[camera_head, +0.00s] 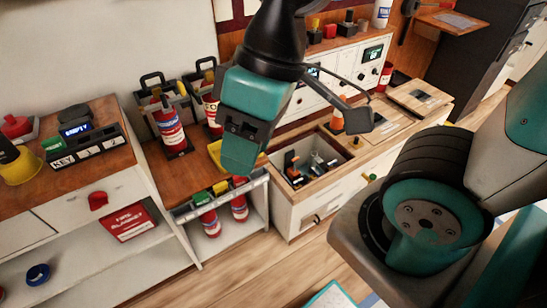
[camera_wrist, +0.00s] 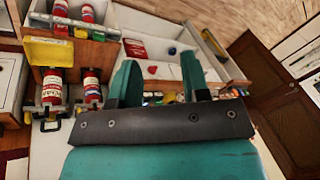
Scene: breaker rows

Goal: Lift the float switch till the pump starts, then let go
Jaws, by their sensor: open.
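My gripper (camera_head: 240,160) hangs in mid-air in the head view, over the front of the wooden counter. In the wrist view my gripper (camera_wrist: 159,68) shows two teal fingers spread apart with nothing between them. I cannot pick out a float switch or a pump for certain in either view. An open compartment (camera_head: 286,198) in the counter, right of my gripper, holds small orange, black and grey parts. They are too small to tell what they are.
Red extinguishers (camera_head: 169,128) stand on the counter left of my gripper. A cabinet with a red knob (camera_head: 98,200) and a display box (camera_head: 75,128) is at the left. A white control panel (camera_head: 345,72) stands behind. The wooden floor (camera_head: 260,275) in front is mostly clear.

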